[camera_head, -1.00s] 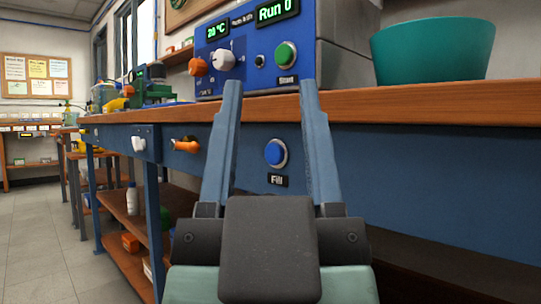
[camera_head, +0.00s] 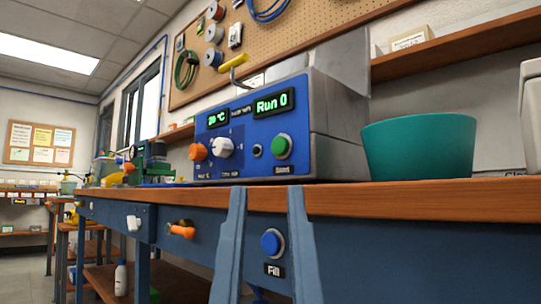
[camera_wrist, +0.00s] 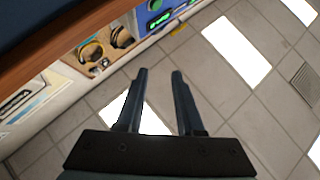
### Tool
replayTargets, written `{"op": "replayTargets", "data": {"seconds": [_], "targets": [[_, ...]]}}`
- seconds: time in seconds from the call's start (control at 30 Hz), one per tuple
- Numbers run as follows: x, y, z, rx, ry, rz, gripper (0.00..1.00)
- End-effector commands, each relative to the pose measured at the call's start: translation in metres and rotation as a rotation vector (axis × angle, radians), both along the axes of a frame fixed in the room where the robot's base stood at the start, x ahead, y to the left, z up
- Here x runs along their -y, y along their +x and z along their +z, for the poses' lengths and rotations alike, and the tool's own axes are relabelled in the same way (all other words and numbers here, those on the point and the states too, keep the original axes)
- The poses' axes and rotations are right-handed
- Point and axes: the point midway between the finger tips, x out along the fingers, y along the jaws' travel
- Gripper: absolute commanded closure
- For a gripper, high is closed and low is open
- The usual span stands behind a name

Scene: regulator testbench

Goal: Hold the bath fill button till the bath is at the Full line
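The blue round Fill button (camera_head: 272,243) sits on the blue bench front, above a black "Fill" label (camera_head: 274,270). My gripper (camera_head: 267,190) is open and empty. Its two fingers point up and frame the button in the head view, and I see no finger on the button. The fingers also show apart in the wrist view (camera_wrist: 160,72). On the bench stands a blue-fronted unit (camera_head: 240,160) with a grey metal body, reading "20 °C" and "Run 0". No water level or Full line is visible, and the button does not show in the wrist view.
A wooden bench top (camera_head: 390,200) overhangs the blue front. A teal bowl (camera_head: 418,148) stands on it at right. The unit has a green Start button (camera_head: 282,146) and knobs. An orange-handled valve (camera_head: 181,230) is left of Fill. The wrist view looks up at ceiling panels (camera_wrist: 237,48).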

Motion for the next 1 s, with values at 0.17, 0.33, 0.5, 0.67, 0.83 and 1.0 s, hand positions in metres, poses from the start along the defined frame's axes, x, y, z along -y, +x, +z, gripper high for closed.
{"op": "replayTargets", "data": {"seconds": [0.17, 0.33, 0.5, 0.67, 0.83, 1.0], "targets": [[0.0000, 0.0000, 0.0000, 0.000, 0.000, 0.000, 0.98], [0.0000, 0.0000, 0.0000, 0.000, 0.000, 0.000, 1.00], [0.0000, 0.0000, 0.0000, 0.000, 0.000, 0.000, 1.00], [0.0000, 0.0000, 0.0000, 0.000, 0.000, 0.000, 1.00], [0.0000, 0.0000, 0.0000, 0.000, 0.000, 0.000, 1.00], [0.0000, 0.0000, 0.0000, 0.000, 0.000, 0.000, 1.00]]}}
